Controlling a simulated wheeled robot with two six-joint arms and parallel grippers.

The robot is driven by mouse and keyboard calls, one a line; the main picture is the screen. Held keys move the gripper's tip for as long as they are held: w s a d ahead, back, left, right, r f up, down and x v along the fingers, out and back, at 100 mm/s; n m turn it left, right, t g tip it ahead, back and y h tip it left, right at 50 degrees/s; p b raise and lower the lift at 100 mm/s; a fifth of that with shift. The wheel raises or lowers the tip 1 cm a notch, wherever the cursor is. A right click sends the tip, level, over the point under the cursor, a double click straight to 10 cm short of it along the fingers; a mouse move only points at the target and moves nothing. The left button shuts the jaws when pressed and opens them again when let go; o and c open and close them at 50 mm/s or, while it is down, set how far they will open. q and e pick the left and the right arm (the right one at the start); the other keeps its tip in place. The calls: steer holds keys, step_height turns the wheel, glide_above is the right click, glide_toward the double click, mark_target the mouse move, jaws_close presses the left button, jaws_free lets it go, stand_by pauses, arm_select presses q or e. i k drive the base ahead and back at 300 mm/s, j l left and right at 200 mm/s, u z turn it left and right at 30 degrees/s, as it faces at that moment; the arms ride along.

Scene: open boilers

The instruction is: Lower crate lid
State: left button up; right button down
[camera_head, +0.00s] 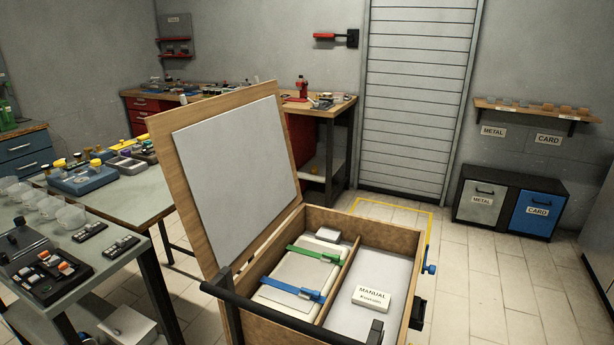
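The wooden crate (389,238) stands open in the lower middle of the view. Its lid (187,213) is raised on the crate's left side, leaning slightly outward, with a pale grey panel (238,155) on its inner face. A divider splits the crate. The left compartment holds a pale package under a green strap (314,254) and a blue strap (290,287). The right compartment holds a white box marked MANUAL (371,298). A blue latch (430,268) is on the crate's right side. Neither of my grippers is in view.
A black bar (290,315) crosses in front of the crate's near side. Workbenches with small parts and cups (70,218) stand to the left, close to the lid. Metal and card bins (508,205) stand at the right wall. The floor right of the crate is clear.

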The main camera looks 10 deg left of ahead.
mark_target(226, 161)
steer(key=j+z, duration=1.05)
steer(key=k+j, duration=0.1)
steer(key=j, duration=0.3)
steer(key=k+j, duration=0.1)
steer(key=j, duration=0.3)
steer(key=k+j, duration=0.1)
steer(key=j, duration=0.35)
steer(key=k+j, duration=0.15)
steer(key=j, duration=0.25)
steer(key=k+j, duration=0.1)
steer(key=j, duration=0.3)
steer(key=k+j, duration=0.1)
steer(key=j, duration=0.3)
